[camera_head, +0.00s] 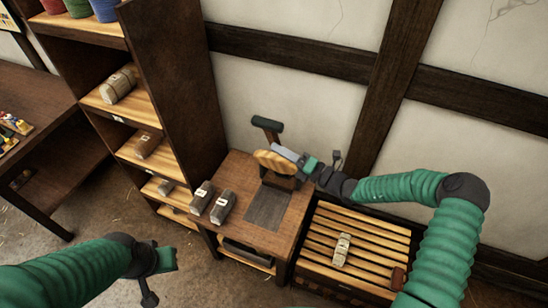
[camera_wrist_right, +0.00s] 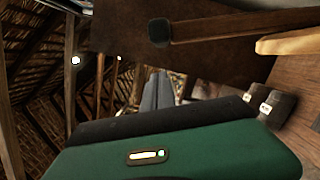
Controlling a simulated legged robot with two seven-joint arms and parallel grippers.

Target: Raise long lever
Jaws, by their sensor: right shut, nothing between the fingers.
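The long lever (camera_head: 267,124) stands up behind a wooden device on the small table, with a dark green crossbar grip on top. A dark bar with a rounded end, apparently this lever, also shows in the right wrist view (camera_wrist_right: 215,28). My right gripper (camera_head: 278,150) is shut and empty, beside the rounded light-wood piece (camera_head: 273,163) and just below and right of the lever's grip. I cannot tell whether it touches either one. Its grey fingers show in the wrist view (camera_wrist_right: 157,90). My left gripper (camera_head: 160,262) is low at left, away from the table; its fingers are unclear.
The small table (camera_head: 240,178) carries two dark labelled blocks (camera_head: 212,203) and a dark plate (camera_head: 267,208). A shelf unit (camera_head: 175,80) stands close at left. A slatted crate (camera_head: 365,250) with a pale labelled block (camera_head: 341,250) stands at right. The wall is behind.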

